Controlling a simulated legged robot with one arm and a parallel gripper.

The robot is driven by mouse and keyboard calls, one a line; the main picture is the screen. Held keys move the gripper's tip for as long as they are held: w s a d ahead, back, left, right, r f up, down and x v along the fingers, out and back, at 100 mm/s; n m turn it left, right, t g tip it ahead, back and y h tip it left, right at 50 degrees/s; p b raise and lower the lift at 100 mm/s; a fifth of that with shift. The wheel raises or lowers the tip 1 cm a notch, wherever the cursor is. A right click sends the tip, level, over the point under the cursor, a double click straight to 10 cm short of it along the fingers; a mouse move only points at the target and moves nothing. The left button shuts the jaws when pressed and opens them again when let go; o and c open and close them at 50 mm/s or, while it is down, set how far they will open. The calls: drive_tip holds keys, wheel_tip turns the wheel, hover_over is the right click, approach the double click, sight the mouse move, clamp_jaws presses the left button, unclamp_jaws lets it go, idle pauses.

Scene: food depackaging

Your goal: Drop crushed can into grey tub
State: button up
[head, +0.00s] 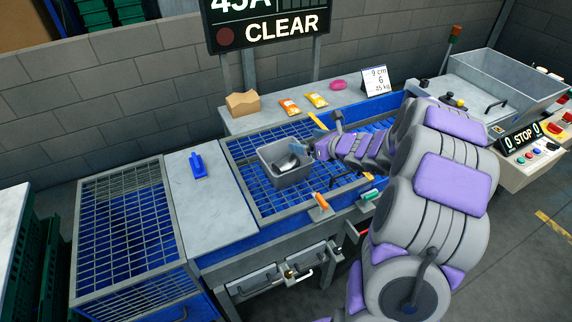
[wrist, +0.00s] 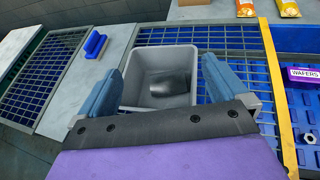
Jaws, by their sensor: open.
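The grey tub (head: 293,180) stands on the blue grid of the work table in the head view. In the wrist view the tub (wrist: 184,53) lies just ahead of and between my fingers. The crushed can (head: 288,162) looks like a dark, shiny, dented piece of metal inside the tub. It also shows in the wrist view (wrist: 165,83) at the bottom of the tub. My gripper (head: 304,153) is at the tub's right side. Its two blue fingers (wrist: 160,92) are spread wide with nothing between them, close to the near rim.
A blue brush (head: 198,166) lies on the grey panel to the left. A cardboard box (head: 242,103), an orange packet (head: 289,106) and a yellow packet (head: 316,100) lie on the back shelf. Orange-handled and green-handled tools sit along the front edge. The grid left of the panel is clear.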

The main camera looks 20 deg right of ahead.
drive_tip(key=a+p+v, duration=0.1)
drive_tip(key=v, duration=0.8)
drive_tip(key=s+a+r+n+g+y, duration=0.2)
drive_tip(key=a+n, duration=0.3)
drive_tip(key=a, duration=0.4)
drive_tip(key=s+a+r+n+g+y, duration=0.25)
drive_tip(key=a+n, duration=0.35)
drive_tip(key=a, duration=0.4)
drive_tip(key=s+a+f+n+g, duration=0.1)
drive_tip(key=s+a+n+g, duration=0.5)
drive_tip(key=s+a+n, duration=0.4)
drive_tip(key=s+a+f+n+g+h, duration=0.1)
drive_tip(key=s+a+n+g+h, duration=0.2)
drive_tip(key=s, duration=0.6)
drive_tip(key=s+d+n+h, duration=0.6)
drive_tip(key=s+d+n, duration=0.2)
drive_tip(key=s, duration=0.3)
drive_tip(key=shift+f+n+g+b, duration=0.35)
drive_tip(key=shift+n+g+b, duration=0.05)
drive_tip(key=shift+g+b, duration=0.05)
